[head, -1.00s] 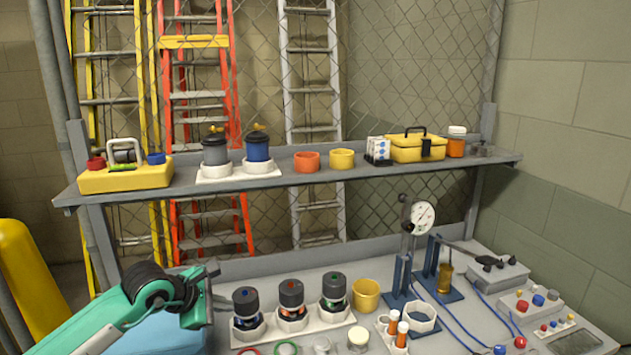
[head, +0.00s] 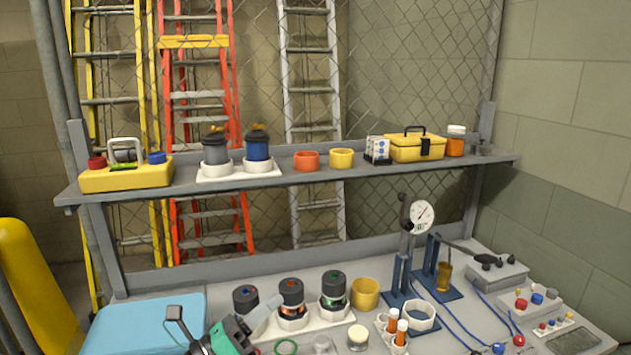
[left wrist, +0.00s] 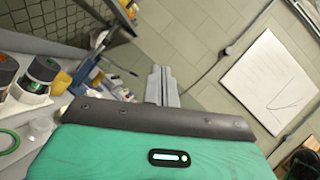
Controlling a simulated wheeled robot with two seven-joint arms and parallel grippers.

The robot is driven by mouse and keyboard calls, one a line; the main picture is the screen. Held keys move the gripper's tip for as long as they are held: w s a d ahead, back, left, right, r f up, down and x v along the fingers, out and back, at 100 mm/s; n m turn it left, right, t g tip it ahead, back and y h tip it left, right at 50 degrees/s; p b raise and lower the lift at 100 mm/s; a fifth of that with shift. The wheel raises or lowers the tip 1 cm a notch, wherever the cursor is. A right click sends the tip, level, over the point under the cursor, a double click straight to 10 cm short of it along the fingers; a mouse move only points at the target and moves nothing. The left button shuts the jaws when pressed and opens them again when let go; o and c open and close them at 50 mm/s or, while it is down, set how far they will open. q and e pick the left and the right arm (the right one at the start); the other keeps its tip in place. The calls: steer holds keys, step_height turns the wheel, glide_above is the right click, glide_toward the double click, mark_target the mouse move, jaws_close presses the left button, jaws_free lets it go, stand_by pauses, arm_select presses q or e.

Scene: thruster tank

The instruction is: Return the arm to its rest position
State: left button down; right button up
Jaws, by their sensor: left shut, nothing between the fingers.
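My left gripper (head: 270,306) is low in the head view, its grey fingers shut and empty, pointing up and to the right. The fingers overlap the view of the row of dark canisters; I cannot tell whether they touch anything. In the left wrist view the closed fingers (left wrist: 162,85) stand out past the teal wrist housing, with nothing between them. My right gripper is in neither view.
Dark-capped canisters (head: 334,287) stand in white holders on the bench. A blue case (head: 140,322) lies to the left. A yellow cup (head: 365,293), a dial gauge stand (head: 422,217) and a control box (head: 530,300) stand to the right. A loaded shelf (head: 330,175) runs above.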

arm_select(q)
steer(key=a+f+n+t+y, duration=0.4)
steer(key=n+y, duration=0.3)
steer(key=n, duration=0.4)
steer(key=a+f+n+t+y, duration=0.2)
steer(key=a+n+t+y, duration=0.1)
steer(key=a+n+y, duration=0.65)
steer(key=s+a+f+n+g, duration=0.1)
steer(key=s+f+n+g, duration=0.3)
steer(key=f, duration=0.3)
steer(key=s+a+f+n+g+y, duration=0.1)
steer(key=s+f+n+g, duration=0.3)
steer(key=s+f+n, duration=0.2)
steer(key=s+a+f+n+g+y, duration=0.1)
steer(key=s+f+n+g, duration=0.3)
steer(key=s+f, duration=0.3)
steer(key=shift+s+a+f+n+y, duration=0.15)
steer(key=shift+f+n+y, duration=0.1)
steer(key=shift+f+n, duration=0.25)
steer(key=s+d+f+n+g+h, duration=0.2)
steer(key=s+f+g, duration=0.25)
steer(key=s, duration=0.65)
step_height(320, 180, down, 32)
steer(key=g, duration=0.2)
steer(key=s+a+f+g, duration=0.1)
steer(key=s+a+f, duration=0.2)
steer(key=s+f, duration=1.5)
steer(key=shift+s+a+f+m, duration=0.2)
steer(key=shift+s+m, duration=0.15)
steer(key=shift+s, duration=0.3)
